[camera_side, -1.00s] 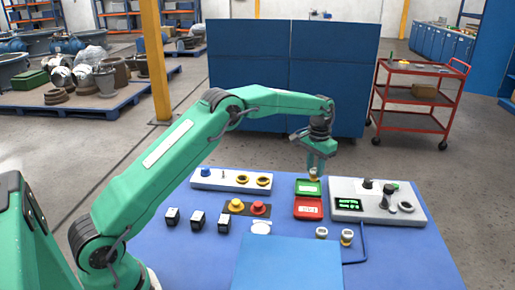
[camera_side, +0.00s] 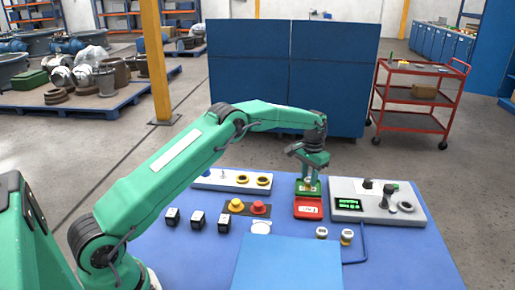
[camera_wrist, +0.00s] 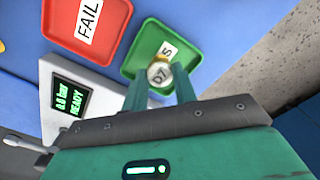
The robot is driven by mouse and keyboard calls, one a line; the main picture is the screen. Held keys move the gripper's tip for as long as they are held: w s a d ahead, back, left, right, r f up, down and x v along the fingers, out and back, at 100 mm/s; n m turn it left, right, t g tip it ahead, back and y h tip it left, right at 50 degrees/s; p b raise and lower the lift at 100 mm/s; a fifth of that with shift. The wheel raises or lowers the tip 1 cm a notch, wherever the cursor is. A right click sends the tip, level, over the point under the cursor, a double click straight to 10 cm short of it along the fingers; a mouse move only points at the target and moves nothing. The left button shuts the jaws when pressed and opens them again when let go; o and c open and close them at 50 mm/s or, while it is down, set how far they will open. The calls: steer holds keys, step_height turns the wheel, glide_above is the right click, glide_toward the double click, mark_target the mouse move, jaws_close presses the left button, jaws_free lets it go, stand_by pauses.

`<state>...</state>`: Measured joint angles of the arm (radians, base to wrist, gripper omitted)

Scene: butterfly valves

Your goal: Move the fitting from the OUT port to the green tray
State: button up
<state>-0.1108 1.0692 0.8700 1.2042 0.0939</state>
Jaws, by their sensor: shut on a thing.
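My gripper (camera_wrist: 161,82) is shut on the fitting (camera_wrist: 159,74), a small round piece with a pale top marked "D7" and a brass-coloured edge. The fitting is over the inside of the green tray (camera_wrist: 143,43), covering part of its label. Whether it touches the tray floor I cannot tell. In the side view my gripper (camera_side: 309,181) reaches down at the green tray (camera_side: 318,193), and the fingers partly hide the fitting. The grey test box (camera_side: 375,216) stands to the right with a lit display; its port labels are not readable.
The red tray (camera_side: 308,209) marked FAIL in the wrist view (camera_wrist: 67,32) sits directly in front of the green one. Two small round gauges (camera_side: 321,232) stand nearer.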

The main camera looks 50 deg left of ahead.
mark_target(309, 179)
steer(key=shift+f, duration=0.2)
steer(key=o, duration=1)
steer(key=shift+o, duration=0.2)
step_height(309, 179, up, 12)
steer(key=shift+r, duration=0.15)
stand_by(0.6)
